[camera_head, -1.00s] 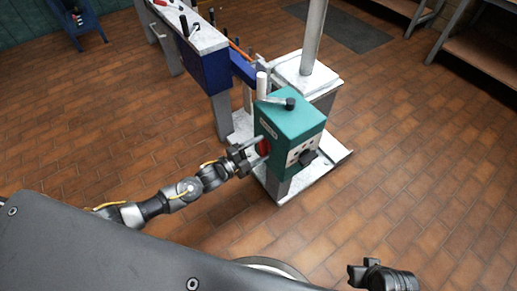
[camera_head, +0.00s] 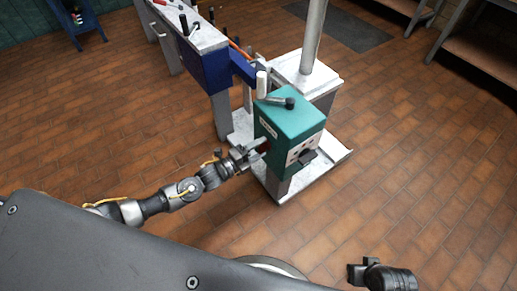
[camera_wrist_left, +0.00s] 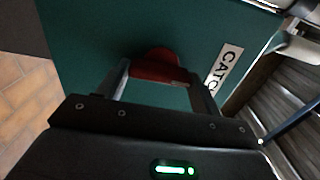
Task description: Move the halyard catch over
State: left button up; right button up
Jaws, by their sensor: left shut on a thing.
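The halyard catch is a red part (camera_wrist_left: 158,67) on the side of a teal box (camera_head: 292,121), beside a white label (camera_wrist_left: 224,66) reading "CATC", its end cut off. My left gripper (camera_head: 260,147) reaches the box's left side in the head view. In the left wrist view its two fingers (camera_wrist_left: 160,82) stand on either side of the red catch, shut on it. In the head view the catch is mostly hidden by the gripper. My right gripper (camera_head: 358,274) is at the bottom right, away from the box; its jaws are unclear.
A black-tipped lever (camera_head: 276,101) lies on top of the box. A mast (camera_head: 313,38) rises behind it from a white-topped base (camera_head: 290,75). A blue-sided bench (camera_head: 207,72) stands to the left. The tiled floor at right is open.

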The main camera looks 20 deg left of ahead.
pick_arm(q)
jog(key=shift+f, duration=0.1)
pick_arm(e)
jog(key=shift+a, duration=0.15)
pick_arm(q)
jog(key=o, duration=1)
jog(key=shift+s+a, duration=0.2)
jog(key=shift+s, duration=0.1)
jog(key=v, duration=1)
jog(key=shift+p, duration=0.35)
pick_arm(e)
jog(key=shift+w+f, duration=0.4)
jog(key=shift+f, duration=0.25)
jog(key=shift+s+f, duration=0.1)
jog(key=shift+s, duration=0.15)
